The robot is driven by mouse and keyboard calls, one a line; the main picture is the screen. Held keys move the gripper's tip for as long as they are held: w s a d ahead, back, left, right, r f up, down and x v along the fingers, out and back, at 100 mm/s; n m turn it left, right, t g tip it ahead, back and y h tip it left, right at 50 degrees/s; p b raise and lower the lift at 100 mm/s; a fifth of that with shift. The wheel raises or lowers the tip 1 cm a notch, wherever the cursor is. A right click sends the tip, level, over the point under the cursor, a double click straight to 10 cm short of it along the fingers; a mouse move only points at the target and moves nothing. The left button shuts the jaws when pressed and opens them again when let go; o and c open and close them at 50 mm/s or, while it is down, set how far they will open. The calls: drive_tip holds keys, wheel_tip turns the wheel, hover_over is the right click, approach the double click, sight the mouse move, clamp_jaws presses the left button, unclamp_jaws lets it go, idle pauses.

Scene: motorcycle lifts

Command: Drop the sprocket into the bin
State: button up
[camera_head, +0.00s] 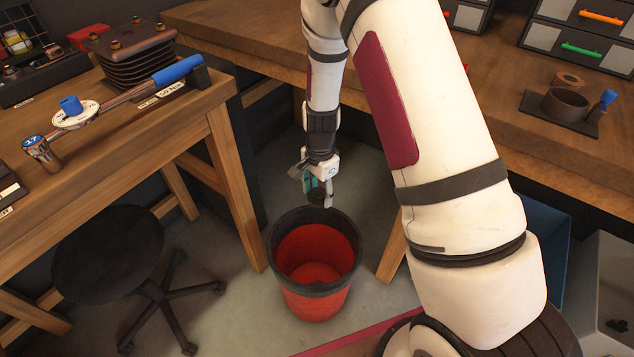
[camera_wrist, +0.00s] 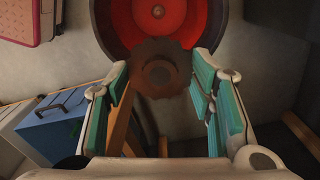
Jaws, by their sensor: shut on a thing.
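The bin (camera_head: 315,298) is a red bucket with a black rim, standing on the floor between the benches; its inside looks empty. In the wrist view its red inside (camera_wrist: 190,25) shows at the top. My gripper (camera_head: 317,196) is above the bin's far rim in the head view. In the wrist view my gripper (camera_wrist: 160,88) is shut on the sprocket (camera_wrist: 157,68), a dark brown toothed disc with a round centre. The sprocket overlaps the near part of the bin's rim in that view. In the head view the sprocket is small and dark, hard to make out.
A wooden workbench (camera_head: 215,95) with tools stands at left, another bench (camera_head: 380,90) behind. A black stool (camera_head: 108,255) is left of the bin.

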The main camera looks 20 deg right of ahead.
wheel_tip(320, 180, down, 22)
drive_tip(key=s+m+b, duration=0.1)
drive_tip(key=m+b, duration=0.5)
drive_tip(key=b, duration=0.9)
drive_tip(key=shift+s+r+m+b, duration=0.15)
drive_tip(key=shift+r+m+b, duration=0.1)
drive_tip(key=shift+m+b, duration=0.05)
drive_tip(key=o, duration=1.4)
drive_tip(key=shift+r, duration=0.15)
wheel_tip(320, 180, up, 12)
drive_tip(key=shift+f, duration=0.1)
